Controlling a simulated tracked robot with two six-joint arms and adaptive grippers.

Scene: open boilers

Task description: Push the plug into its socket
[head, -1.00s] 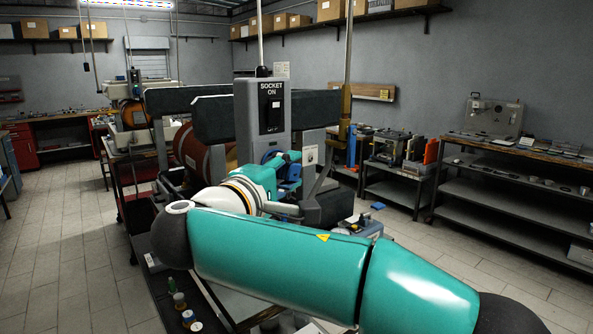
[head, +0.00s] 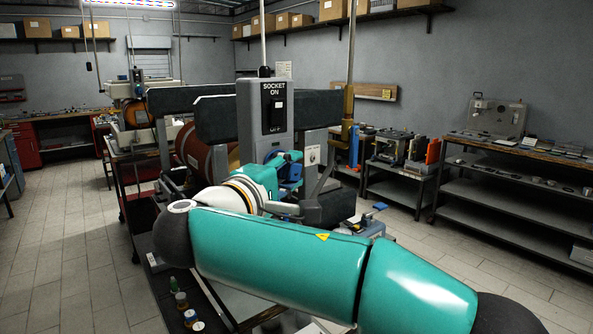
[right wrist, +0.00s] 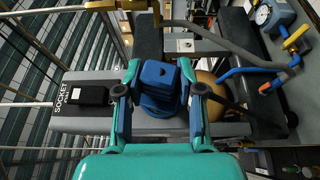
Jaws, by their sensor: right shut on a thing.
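The socket housing (head: 251,122) is a tall grey box marked "SOCKET ON", with a black switch (head: 275,107) on its front. My right gripper (head: 284,172) is low in front of it, at the end of my teal arm. In the right wrist view the right gripper (right wrist: 160,100) is shut on the blue plug (right wrist: 158,76), one finger on each side. The plug lies over the grey housing (right wrist: 75,124), below the switch along its length. The socket opening is hidden behind the plug, so I cannot tell whether the plug is in it. My left gripper is not in view.
A dark horizontal beam (head: 211,118) passes behind the housing. A blue hose (right wrist: 245,72) and a pressure gauge (right wrist: 275,14) are close by in the right wrist view. Metal shelves (head: 490,192) stand at the right. The tiled floor (head: 70,235) at the left is clear.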

